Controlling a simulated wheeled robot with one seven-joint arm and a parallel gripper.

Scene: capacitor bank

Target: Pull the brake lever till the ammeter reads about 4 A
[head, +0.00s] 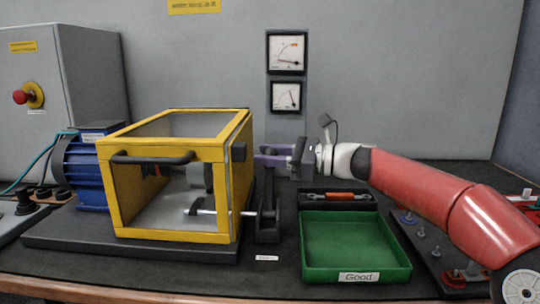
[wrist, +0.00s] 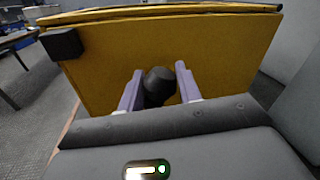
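The brake lever (head: 268,190) is a dark upright bar at the right side of the yellow-framed guard box. Its black knob (wrist: 158,82) shows between my fingers in the wrist view. My gripper (head: 272,155) reaches in from the right at the lever's top. In the wrist view its two lavender fingers (wrist: 159,86) stand on either side of the knob, with narrow gaps that look clear of it. Two dial meters, an upper one (head: 287,52) and a lower one (head: 286,96), hang on the wall. Their scales are too small to read, and I cannot tell which is the ammeter.
The yellow guard box (head: 168,236) stands left of the lever, with a blue motor (head: 84,175) behind its left side. A green tray (head: 357,243) labelled "Good" lies in front of my arm. A dark board with small parts (head: 437,252) lies at the right.

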